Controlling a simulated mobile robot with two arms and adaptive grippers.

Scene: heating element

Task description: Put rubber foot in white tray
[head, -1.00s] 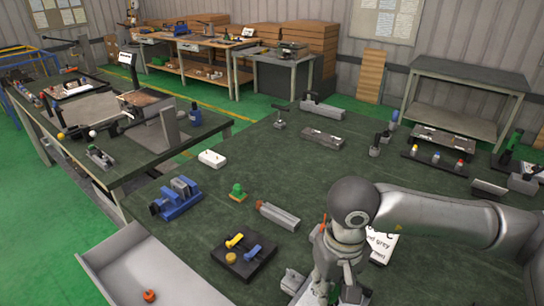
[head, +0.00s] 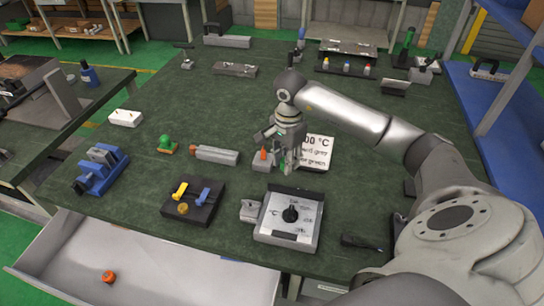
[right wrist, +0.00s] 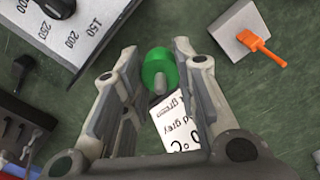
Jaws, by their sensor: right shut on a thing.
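A green rubber foot (right wrist: 158,70) with a grey stud sits between the fingertips of my right gripper (right wrist: 155,75) in the right wrist view. The right gripper (head: 281,160) is shut on it. In the head view it is beside the lettered card and a grey block, low over the green table; the fingers mostly hide the foot. The white tray (head: 180,268) is at the lower left, below the table's front edge. An orange round piece (head: 108,276) lies in it. My left gripper is not in view.
A dial box (head: 290,217) stands at the table's front. The grey block (head: 263,162) carries an orange piece. Left are a black base with yellow and blue levers (head: 192,202), a grey bar (head: 214,154), a green knob (head: 166,144) and a blue vise (head: 102,170).

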